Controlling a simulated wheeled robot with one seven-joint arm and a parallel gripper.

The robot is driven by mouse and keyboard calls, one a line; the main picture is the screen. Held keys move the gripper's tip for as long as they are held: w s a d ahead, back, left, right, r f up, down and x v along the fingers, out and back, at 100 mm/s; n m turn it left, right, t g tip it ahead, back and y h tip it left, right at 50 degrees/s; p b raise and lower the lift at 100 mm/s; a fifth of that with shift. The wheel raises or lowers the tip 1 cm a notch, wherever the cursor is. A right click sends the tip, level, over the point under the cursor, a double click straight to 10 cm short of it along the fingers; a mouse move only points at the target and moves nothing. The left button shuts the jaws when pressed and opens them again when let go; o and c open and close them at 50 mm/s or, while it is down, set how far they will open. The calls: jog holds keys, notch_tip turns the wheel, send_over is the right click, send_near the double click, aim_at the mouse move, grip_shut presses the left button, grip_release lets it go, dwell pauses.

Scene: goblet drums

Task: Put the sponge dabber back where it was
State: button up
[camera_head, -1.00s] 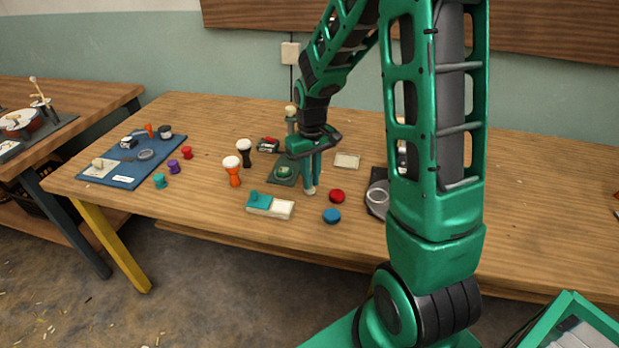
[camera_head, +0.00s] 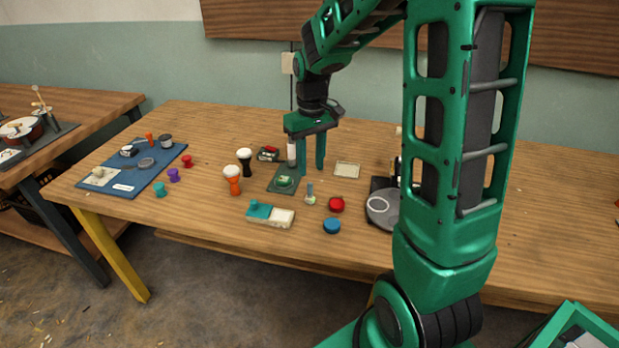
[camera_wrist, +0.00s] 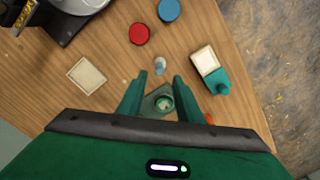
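The small object I take to be the sponge dabber (camera_head: 310,194) stands upright on the bare wood table, with a thin grey-blue stem and a pale base. It also shows in the wrist view (camera_wrist: 160,65), just beyond my fingertips. My gripper (camera_head: 310,171) is above and slightly behind it, pointing down. In the wrist view my gripper (camera_wrist: 159,77) has its two green fingers apart with nothing between them. The dabber is clear of the fingers.
A dark green stand (camera_head: 276,188) with a round green piece is left of the dabber. A teal-and-cream box (camera_head: 271,215), a red disc (camera_head: 336,204) and a blue disc (camera_head: 331,226) lie nearby. Goblet drums (camera_head: 233,179) stand left. A pale tray (camera_head: 347,170) lies behind right.

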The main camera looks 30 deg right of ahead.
aim_at(311, 184)
jog(key=s+d+r+m, duration=0.3)
jog(key=s+r, duration=0.3)
jog(key=s, duration=0.7)
jog(key=s+f+m, duration=0.1)
jog(key=s+m, duration=0.2)
jog(key=s, duration=1.1)
jog(key=shift+s+d+f, duration=0.25)
jog(key=shift+s, duration=0.05)
jog(key=shift+w+f, duration=0.25)
jog(key=shift+w, duration=0.35)
